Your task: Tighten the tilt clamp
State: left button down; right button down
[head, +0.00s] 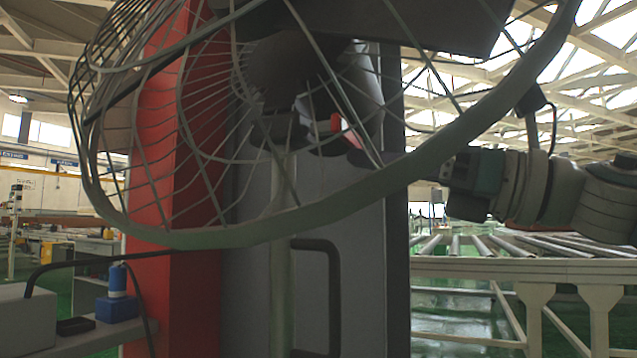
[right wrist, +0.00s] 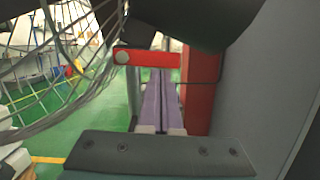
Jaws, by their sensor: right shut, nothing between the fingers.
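A large fan with a wire cage (head: 330,222) fills the upper head view, tilted, in front of a grey and red column. A small red part, which looks like the tilt clamp (head: 336,123), shows through the wires near the fan's hub. In the right wrist view a red bar with a round grey end (right wrist: 147,57) lies just past my fingertips. My right gripper (head: 372,158) reaches in from the right, partly hidden by the cage rim. Its fingers (right wrist: 163,75) are shut and empty, close to the red bar; I cannot tell whether they touch it. My left gripper is not in view.
The fan's stand pole (head: 283,285) runs down below the cage. A black handle (head: 333,290) is beside it. A blue bottle (head: 118,293) stands on a shelf at the left, near a grey box (head: 27,322). A roller conveyor (head: 520,268) is at the right.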

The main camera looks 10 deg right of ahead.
dwell(0.4)
jog(key=s+d+f+b, duration=0.4)
jog(key=s+d+f, duration=0.1)
jog(key=d, duration=0.3)
jog(key=shift+s+f+b, duration=0.4)
jog(key=shift+f, duration=0.25)
